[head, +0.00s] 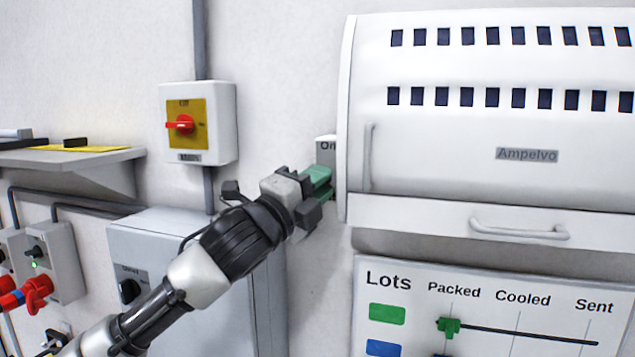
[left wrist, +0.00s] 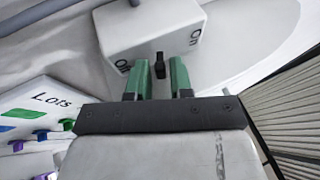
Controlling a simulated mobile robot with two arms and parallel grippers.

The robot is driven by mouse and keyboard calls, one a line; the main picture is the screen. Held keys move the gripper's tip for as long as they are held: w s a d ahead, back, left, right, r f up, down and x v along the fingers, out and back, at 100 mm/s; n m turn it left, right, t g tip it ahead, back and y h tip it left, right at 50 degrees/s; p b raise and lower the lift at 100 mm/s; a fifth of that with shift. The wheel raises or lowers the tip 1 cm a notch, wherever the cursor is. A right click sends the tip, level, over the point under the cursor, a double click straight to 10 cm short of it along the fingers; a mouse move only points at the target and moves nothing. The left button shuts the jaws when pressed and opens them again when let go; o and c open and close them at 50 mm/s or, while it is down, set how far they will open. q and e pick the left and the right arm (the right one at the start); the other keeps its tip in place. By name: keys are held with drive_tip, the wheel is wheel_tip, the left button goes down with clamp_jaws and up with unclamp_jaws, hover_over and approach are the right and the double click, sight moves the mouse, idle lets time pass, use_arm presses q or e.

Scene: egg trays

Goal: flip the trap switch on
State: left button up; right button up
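The switch box (head: 326,150) is a small light box on the wall, marked "On", partly hidden behind my left gripper and beside the white cabinet. In the left wrist view the box (left wrist: 150,35) shows a short black lever (left wrist: 160,60) on its face. My left gripper (head: 322,182) is at the box. In the left wrist view its two green fingers (left wrist: 161,75) are apart, with the lever between or just ahead of their tips and a gap on both sides. I cannot tell which setting the lever is in. My right gripper is not in view.
The white Ampelvo cabinet (head: 450,130) stands close to the right of my left gripper. A yellow-and-red rotary switch (head: 186,123) and a grey box (head: 150,245) are at the left. A "Lots" slider board (head: 480,275) is below the cabinet.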

use_arm(q)
clamp_jaws()
drive_tip(key=shift+r, duration=0.15)
drive_tip(key=shift+r+n+g+y, duration=0.4)
drive_tip(key=shift+n+g+y, duration=0.15)
drive_tip(key=shift+g+y, duration=0.3)
drive_tip(key=shift+r+n+g+y, duration=0.4)
drive_tip(key=shift+n+g+y, duration=0.1)
drive_tip(key=shift+g+y, duration=0.35)
drive_tip(key=shift+r+n+g+y, duration=0.4)
drive_tip(key=shift+n+g+y, duration=0.25)
drive_tip(key=shift+g, duration=0.25)
drive_tip(key=shift+o, duration=0.4)
unclamp_jaws()
